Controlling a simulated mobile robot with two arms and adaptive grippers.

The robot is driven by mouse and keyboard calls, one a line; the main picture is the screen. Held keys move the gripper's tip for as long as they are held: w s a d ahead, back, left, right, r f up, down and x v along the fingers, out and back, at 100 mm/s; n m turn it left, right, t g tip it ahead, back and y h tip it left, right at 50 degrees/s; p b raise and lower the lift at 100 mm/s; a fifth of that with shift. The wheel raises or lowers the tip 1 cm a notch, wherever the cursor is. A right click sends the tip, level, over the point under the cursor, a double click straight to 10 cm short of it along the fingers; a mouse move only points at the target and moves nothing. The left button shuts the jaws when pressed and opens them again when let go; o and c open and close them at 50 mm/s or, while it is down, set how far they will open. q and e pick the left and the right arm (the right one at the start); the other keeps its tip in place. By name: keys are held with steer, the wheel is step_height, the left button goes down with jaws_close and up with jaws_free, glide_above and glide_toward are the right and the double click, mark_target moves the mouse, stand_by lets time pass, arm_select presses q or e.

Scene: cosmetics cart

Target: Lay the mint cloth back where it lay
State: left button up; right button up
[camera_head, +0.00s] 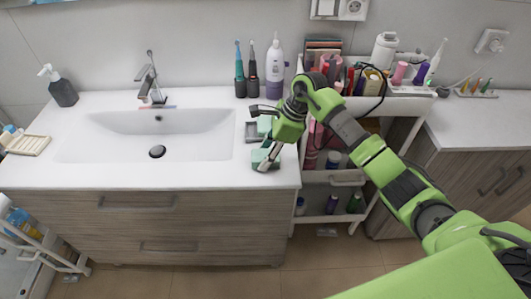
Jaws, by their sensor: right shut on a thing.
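The mint cloth (257,156) is at the right end of the white washbasin counter, near its front edge. My right gripper (265,165) reaches down over it from the right and is shut on it. The gripper fingers cover part of the cloth, and I cannot tell whether it touches the counter. Just behind, a teal item (264,125) shows beside a small grey tray (251,132), partly hidden by my right arm. My left gripper is not in view.
The white sink (150,130) lies left of the cloth. Two toothbrushes (239,80) and a purple-white bottle (275,72) stand along the wall. A crowded cosmetics cart (345,105) stands right of the counter, behind my right arm. The counter's front right is mostly clear.

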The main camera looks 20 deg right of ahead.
steer(key=shift+f, duration=0.2)
steer(key=o, duration=1)
steer(key=shift+r, duration=0.1)
steer(key=shift+r, duration=0.2)
steer(key=shift+d+r, duration=0.2)
steer(key=shift+r, duration=0.05)
steer(key=b+v, duration=0.2)
steer(key=v, duration=0.9)
steer(key=shift+s+r+b, duration=0.1)
steer(key=shift+r+b, duration=0.05)
steer(key=shift+b, duration=0.2)
